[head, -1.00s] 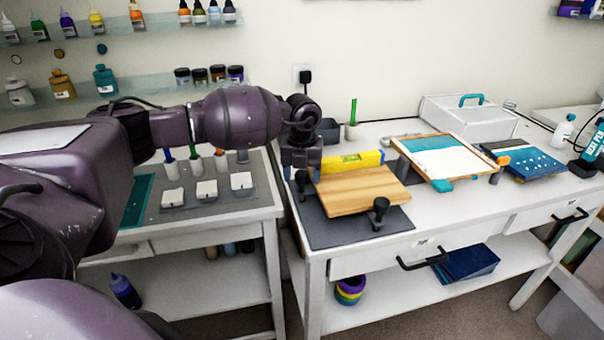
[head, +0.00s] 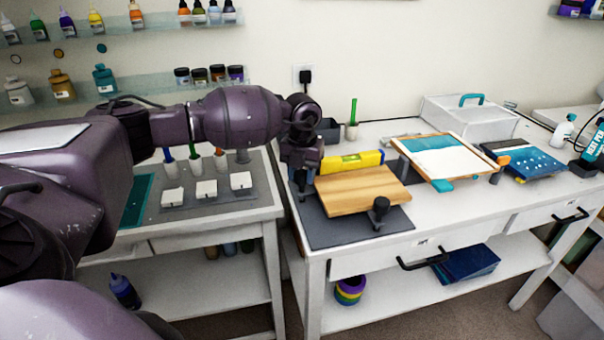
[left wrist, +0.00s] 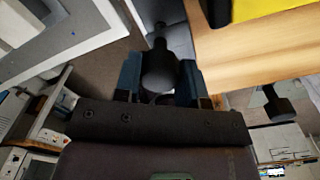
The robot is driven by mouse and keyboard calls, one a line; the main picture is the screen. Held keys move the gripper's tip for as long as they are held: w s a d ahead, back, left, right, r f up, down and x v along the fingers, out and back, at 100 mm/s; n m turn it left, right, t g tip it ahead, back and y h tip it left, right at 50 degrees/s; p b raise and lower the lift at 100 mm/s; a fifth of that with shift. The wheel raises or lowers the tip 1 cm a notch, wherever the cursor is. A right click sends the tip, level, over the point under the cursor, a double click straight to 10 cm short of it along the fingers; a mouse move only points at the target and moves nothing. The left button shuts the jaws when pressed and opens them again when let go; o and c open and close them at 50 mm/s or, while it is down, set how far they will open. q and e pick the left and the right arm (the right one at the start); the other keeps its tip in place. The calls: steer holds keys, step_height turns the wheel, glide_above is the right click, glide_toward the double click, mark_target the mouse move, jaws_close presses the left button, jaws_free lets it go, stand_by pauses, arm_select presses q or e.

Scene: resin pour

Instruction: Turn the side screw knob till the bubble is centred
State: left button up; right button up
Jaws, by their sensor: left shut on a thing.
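The wooden board (head: 362,190) rests on black screw knobs over a dark mat. A yellow spirit level (head: 370,158) lies along its back edge; its green vial shows, but the bubble is too small to read. My left gripper (head: 302,190) is at the board's left side. In the left wrist view the black side screw knob (left wrist: 158,72) sits between the fingers of my left gripper (left wrist: 160,85), which is shut on it. In the head view the gripper hides this knob. My right gripper is in neither view.
A front screw knob (head: 380,208) stands at the board's near edge. A framed panel (head: 445,160) lies to the right, with a blue panel (head: 530,160) beyond. A dark bin (head: 328,130) and a green-handled tool (head: 353,112) stand behind. The left table holds small white blocks (head: 206,189).

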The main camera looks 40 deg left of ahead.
arm_select(q)
steer(key=m, duration=0.6)
steer(key=shift+b, duration=0.4)
steer(key=m+b, duration=0.1)
steer(key=m, duration=0.4)
steer(key=shift+f+m, duration=0.15)
steer(key=shift+m, duration=1.05)
steer(key=shift+m+b, duration=0.3)
steer(key=shift+m, duration=0.1)
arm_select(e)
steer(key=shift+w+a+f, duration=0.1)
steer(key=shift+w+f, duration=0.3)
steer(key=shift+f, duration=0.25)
arm_select(q)
steer(key=shift+s, duration=0.1)
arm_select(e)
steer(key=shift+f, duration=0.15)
arm_select(q)
steer(key=o, duration=0.9)
steer(key=shift+r, duration=0.2)
